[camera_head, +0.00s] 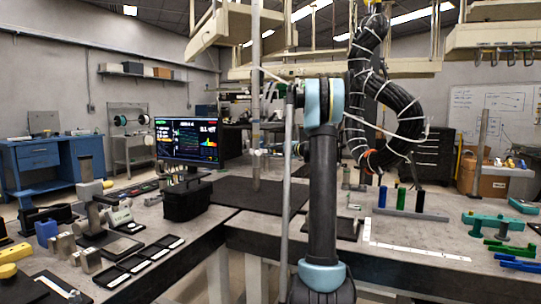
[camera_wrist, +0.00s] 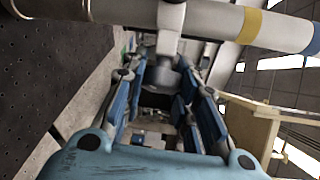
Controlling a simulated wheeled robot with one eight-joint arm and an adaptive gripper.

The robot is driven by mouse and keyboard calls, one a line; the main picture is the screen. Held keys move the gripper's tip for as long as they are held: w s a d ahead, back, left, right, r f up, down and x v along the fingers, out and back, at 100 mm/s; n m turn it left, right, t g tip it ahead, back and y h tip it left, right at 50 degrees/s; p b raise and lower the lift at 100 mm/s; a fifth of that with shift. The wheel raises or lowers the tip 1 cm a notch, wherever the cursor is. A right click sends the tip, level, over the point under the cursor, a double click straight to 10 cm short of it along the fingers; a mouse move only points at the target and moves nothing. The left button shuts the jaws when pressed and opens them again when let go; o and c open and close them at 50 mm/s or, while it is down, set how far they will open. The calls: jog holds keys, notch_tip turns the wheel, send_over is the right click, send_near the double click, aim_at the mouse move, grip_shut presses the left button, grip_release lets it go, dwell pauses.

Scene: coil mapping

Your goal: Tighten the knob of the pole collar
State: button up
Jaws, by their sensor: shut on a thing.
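The pole (camera_head: 256,60) stands upright behind my arm in the head view. In the wrist view the pole (camera_wrist: 105,12) runs across the top, pale grey with a yellow and a blue band at right. A grey collar (camera_wrist: 171,16) sits around it. The collar's knob (camera_wrist: 162,72) points toward my palm, between the two blue-and-grey fingers of my gripper (camera_wrist: 166,80). My gripper is shut on the knob; the exact finger contact is partly hidden. In the head view my gripper (camera_head: 276,150) is small beside the pole, and the knob is hard to make out.
A dark mat (camera_head: 232,190) lies under the pole. A black case (camera_head: 187,200) and a monitor (camera_head: 188,140) stand to the left. Green, blue and black upright cylinders (camera_head: 401,199) stand on the right bench. A thin grey upright bar (camera_head: 287,200) stands close left of my arm.

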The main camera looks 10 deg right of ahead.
dwell(0.4)
jog(key=o, duration=1.1)
jog(key=v, duration=1.2)
